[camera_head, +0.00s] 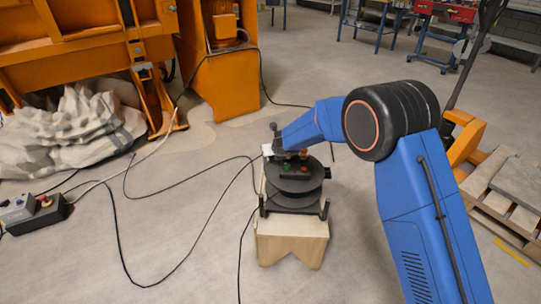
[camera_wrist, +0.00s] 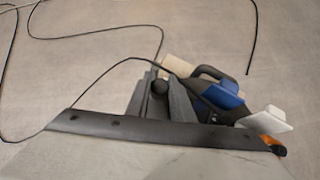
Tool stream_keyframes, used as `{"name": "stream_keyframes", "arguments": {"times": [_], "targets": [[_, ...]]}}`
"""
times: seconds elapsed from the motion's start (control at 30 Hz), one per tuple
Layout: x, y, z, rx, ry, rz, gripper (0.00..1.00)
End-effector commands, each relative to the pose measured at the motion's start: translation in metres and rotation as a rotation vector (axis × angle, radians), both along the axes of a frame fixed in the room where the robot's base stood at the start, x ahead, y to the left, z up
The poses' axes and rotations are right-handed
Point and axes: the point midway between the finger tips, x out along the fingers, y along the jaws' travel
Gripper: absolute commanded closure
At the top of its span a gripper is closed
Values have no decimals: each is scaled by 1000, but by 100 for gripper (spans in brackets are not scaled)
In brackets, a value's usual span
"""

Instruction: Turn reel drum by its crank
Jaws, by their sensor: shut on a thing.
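The black reel drum (camera_head: 297,187) lies flat in a dark frame on a pale wooden stand (camera_head: 290,243). Red and green spots show near its top. My gripper (camera_wrist: 162,92) has its dark grey fingers around a round black crank knob (camera_wrist: 159,87), shut on it. In the head view, the end of my blue arm reaches over the far left part of the drum. There a small dark upright piece stands up, and my fingers and the crank are too small to make out clearly.
Black cables (camera_head: 190,262) run over the floor left of the stand. A control box (camera_head: 38,212) lies at the far left, near a grey-white sheet (camera_head: 72,132) and an orange machine (camera_head: 225,85). A pallet (camera_head: 510,200) stands at the right. Open floor lies between.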

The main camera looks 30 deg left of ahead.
Motion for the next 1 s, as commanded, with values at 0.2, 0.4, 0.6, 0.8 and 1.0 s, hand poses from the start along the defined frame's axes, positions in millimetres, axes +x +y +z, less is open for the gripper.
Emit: {"name": "stream_keyframes", "arguments": {"times": [0.2,0.4,0.6,0.8,1.0], "targets": [[10,0,0,1,-2,-88,100],[21,-2,0,2,-1,-175,100],[26,-3,-1,0,-1,-223,100],[28,-4,-1,0,-1,-236,100],[27,-4,-1,0,-1,-236,100]]}}
